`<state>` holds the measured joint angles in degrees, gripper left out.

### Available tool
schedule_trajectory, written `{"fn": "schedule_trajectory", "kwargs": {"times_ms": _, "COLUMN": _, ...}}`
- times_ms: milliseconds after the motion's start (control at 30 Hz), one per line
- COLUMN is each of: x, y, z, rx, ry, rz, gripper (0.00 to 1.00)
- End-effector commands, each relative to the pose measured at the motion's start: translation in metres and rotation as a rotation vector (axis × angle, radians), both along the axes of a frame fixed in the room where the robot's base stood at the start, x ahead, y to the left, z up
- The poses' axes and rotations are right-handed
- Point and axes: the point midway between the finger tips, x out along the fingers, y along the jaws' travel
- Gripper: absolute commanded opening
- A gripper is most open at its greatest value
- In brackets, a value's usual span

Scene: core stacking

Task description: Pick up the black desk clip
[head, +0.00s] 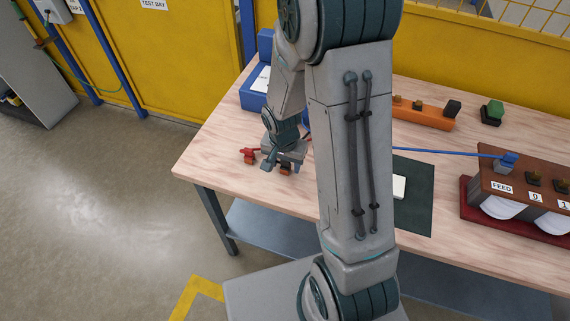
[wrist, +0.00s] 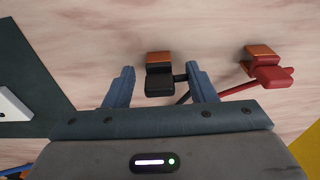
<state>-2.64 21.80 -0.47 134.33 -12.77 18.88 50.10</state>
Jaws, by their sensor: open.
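The black desk clip (wrist: 159,84) lies on the wooden table with an orange block at its far end, in the wrist view. A dark cable leads from it toward the right. My gripper (wrist: 161,80) is open, with one blue-grey finger on each side of the clip. The left finger is clear of it; the right finger is close to the cable. In the head view my gripper (head: 283,163) is low over the left part of the table, and the clip (head: 286,168) is partly hidden beneath it.
A red clip (wrist: 270,75) with an orange end lies right of my gripper, its cable running toward the right finger. A dark green mat (wrist: 22,70) with a white item lies left. In the head view, a blue box (head: 254,90) stands behind; a dark-red tray (head: 482,222) is far right.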

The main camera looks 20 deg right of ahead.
Motion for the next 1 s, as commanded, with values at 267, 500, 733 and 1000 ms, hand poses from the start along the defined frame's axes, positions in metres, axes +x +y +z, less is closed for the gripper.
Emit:
{"fn": "schedule_trajectory", "kwargs": {"times_ms": 267, "x": 0.000, "y": 0.000, "z": 0.000, "rx": 0.000, "ry": 0.000, "rz": 0.000, "gripper": 0.20}}
{"fn": "schedule_trajectory", "kwargs": {"times_ms": 500, "x": 0.000, "y": 0.000, "z": 0.000, "rx": 0.000, "ry": 0.000, "rz": 0.000, "gripper": 0.03}}
{"fn": "schedule_trajectory", "kwargs": {"times_ms": 733, "x": 0.000, "y": 0.000, "z": 0.004, "rx": 0.000, "ry": -0.002, "rz": 0.000, "gripper": 0.03}}
{"fn": "schedule_trajectory", "kwargs": {"times_ms": 1000, "x": 0.001, "y": 0.000, "z": 0.029, "rx": 0.000, "ry": -0.006, "rz": -0.001, "gripper": 0.03}}
